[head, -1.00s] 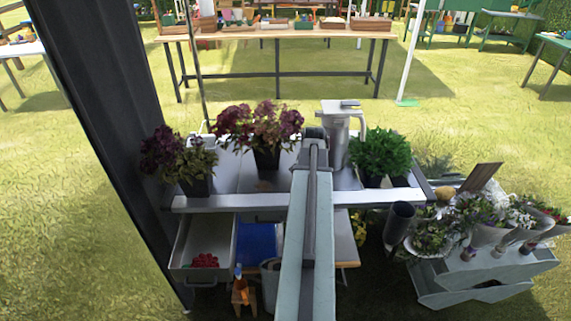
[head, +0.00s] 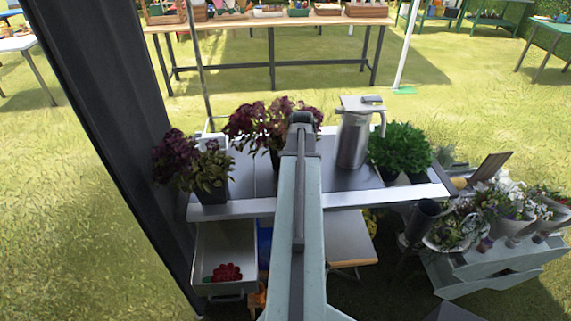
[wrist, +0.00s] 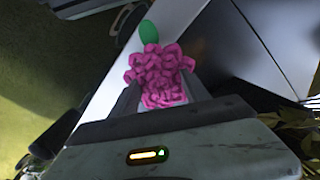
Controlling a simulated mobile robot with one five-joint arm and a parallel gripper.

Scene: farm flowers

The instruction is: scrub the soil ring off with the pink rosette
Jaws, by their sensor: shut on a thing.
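In the wrist view the pink rosette (wrist: 160,75), a ruffled magenta bloom with a green tip, sits between the jaws of my gripper (wrist: 163,94). The gripper is shut on it. A pale strip of surface (wrist: 181,20) and a dark grey panel lie behind it. In the head view my gripper (head: 300,120) is over the grey-topped bench (head: 240,178), between the purple plant and the metal jug; the rosette is hidden there behind my arm. I cannot make out a soil ring in either view.
A metal jug (head: 353,140) and a green plant (head: 400,148) stand right of my arm. Purple potted plants (head: 270,125) stand left. An open drawer (head: 222,240) below holds a dark red flower (head: 226,272). A tiered stand with flower pots (head: 490,262) is at right.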

